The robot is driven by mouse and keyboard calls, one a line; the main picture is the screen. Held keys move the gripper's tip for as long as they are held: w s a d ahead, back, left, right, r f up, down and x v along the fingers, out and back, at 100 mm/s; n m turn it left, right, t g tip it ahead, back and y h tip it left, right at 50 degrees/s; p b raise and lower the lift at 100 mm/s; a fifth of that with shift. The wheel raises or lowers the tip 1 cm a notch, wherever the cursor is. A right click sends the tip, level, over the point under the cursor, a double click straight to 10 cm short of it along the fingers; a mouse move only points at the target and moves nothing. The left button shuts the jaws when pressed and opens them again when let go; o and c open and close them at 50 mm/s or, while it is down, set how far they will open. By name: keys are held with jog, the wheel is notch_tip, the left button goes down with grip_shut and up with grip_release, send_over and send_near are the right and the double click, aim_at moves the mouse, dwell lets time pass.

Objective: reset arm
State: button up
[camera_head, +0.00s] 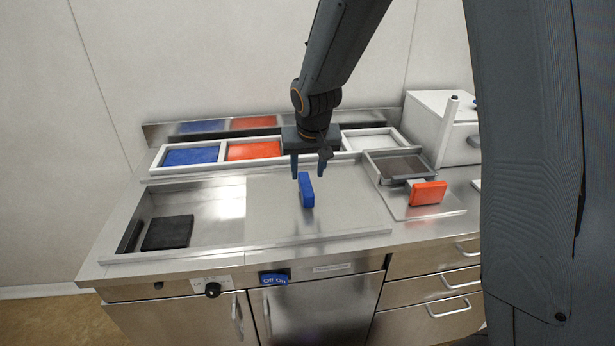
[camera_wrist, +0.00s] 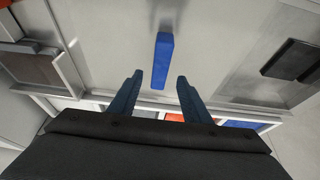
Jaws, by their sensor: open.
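My gripper (camera_head: 309,168) hangs from my arm above the middle of the steel counter, its two dark blue fingers apart and nothing between them. A blue block (camera_head: 307,190) stands upright on its narrow side on the flat counter panel, just in front of and below the fingers. In the wrist view the fingers of my gripper (camera_wrist: 158,92) are spread, and the blue block (camera_wrist: 163,58) lies beyond the fingertips, apart from them.
A white-framed tray (camera_head: 222,142) has blue and orange-red sections at the back. A black block (camera_head: 168,232) lies in the left recess.

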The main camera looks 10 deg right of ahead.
jog(key=shift+s+r, duration=0.1)
jog(key=shift+r, duration=0.15)
jog(key=s+d+g, duration=0.1)
jog(key=s+d, duration=0.2)
jog(key=s, duration=0.4)
jog(key=s+d+f+g, duration=0.1)
jog(key=s+d, duration=0.2)
jog(key=s, duration=0.5)
jog(key=s+d+g, duration=0.1)
jog(key=s+d, duration=0.2)
jog(key=s, duration=0.5)
jog(key=shift+f, duration=0.2)
